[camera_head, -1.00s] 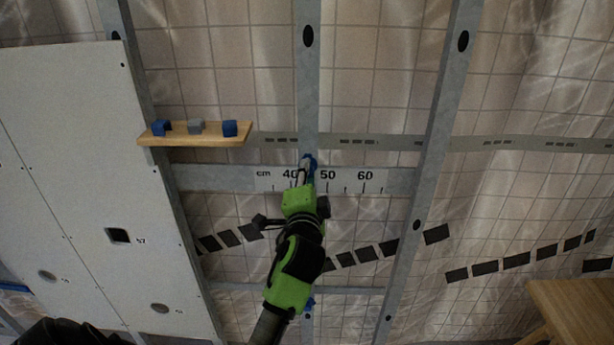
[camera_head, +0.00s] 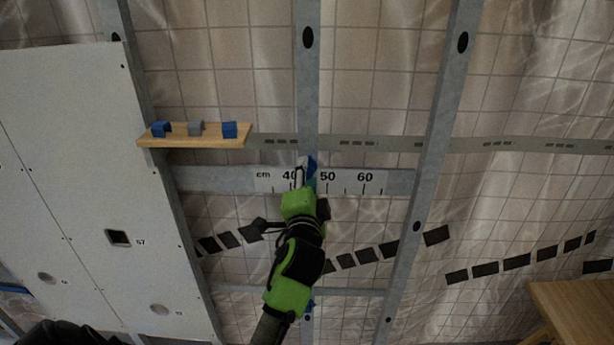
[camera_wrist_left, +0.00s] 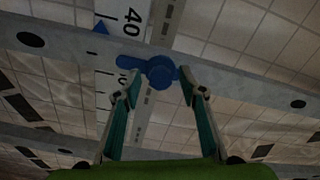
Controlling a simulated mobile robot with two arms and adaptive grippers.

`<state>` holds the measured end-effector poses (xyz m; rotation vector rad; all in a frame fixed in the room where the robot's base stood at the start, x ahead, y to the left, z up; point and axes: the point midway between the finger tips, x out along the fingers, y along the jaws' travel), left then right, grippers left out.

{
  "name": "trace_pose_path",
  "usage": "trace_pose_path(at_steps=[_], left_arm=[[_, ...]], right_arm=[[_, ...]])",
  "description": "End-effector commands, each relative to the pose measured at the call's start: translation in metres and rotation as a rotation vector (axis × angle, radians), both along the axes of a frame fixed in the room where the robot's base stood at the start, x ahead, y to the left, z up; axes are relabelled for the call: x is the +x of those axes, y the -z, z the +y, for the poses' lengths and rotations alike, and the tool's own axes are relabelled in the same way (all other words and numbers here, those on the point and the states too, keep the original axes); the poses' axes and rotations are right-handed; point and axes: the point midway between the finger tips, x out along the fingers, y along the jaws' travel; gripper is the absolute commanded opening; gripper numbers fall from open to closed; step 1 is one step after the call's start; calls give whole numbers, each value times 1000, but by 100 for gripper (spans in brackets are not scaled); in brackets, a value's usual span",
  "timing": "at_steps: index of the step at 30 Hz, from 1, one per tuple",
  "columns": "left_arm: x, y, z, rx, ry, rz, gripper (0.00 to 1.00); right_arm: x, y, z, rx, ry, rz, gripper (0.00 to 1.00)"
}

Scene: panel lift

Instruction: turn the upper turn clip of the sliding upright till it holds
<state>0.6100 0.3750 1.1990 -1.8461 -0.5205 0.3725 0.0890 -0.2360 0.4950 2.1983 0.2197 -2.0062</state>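The sliding upright (camera_head: 308,85) is a grey vertical bar crossing the rail behind the cm scale (camera_head: 347,181), between the 40 and 50 marks. Its upper turn clip (camera_head: 310,166) is blue; in the left wrist view the clip (camera_wrist_left: 160,72) shows a round hub and an arm pointing left along the upright. My left gripper (camera_head: 305,175) is at the clip. In the wrist view its two teal fingers (camera_wrist_left: 160,82) stand apart on either side of the hub; whether they touch it is unclear. My right gripper is not in view.
A wooden shelf (camera_head: 195,141) with two blue blocks and a grey one sits left of the upright. White panels (camera_head: 75,170) cover the left side. Another blue clip (camera_head: 310,304) shows low on the upright. A wooden table (camera_head: 575,305) stands at lower right.

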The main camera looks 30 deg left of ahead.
Motion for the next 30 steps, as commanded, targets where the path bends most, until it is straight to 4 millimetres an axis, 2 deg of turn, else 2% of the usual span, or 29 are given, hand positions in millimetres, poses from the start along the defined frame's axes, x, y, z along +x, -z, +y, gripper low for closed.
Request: trace_pose_path(at_steps=[13, 18, 30], left_arm=[[-55, 2, -34, -4, 1, 2, 38], [-62, 1, -38, -2, 1, 1, 38], [-62, 1, -38, -2, 1, 1, 38]], right_arm=[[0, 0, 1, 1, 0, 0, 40], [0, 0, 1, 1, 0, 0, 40], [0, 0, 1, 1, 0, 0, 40]])
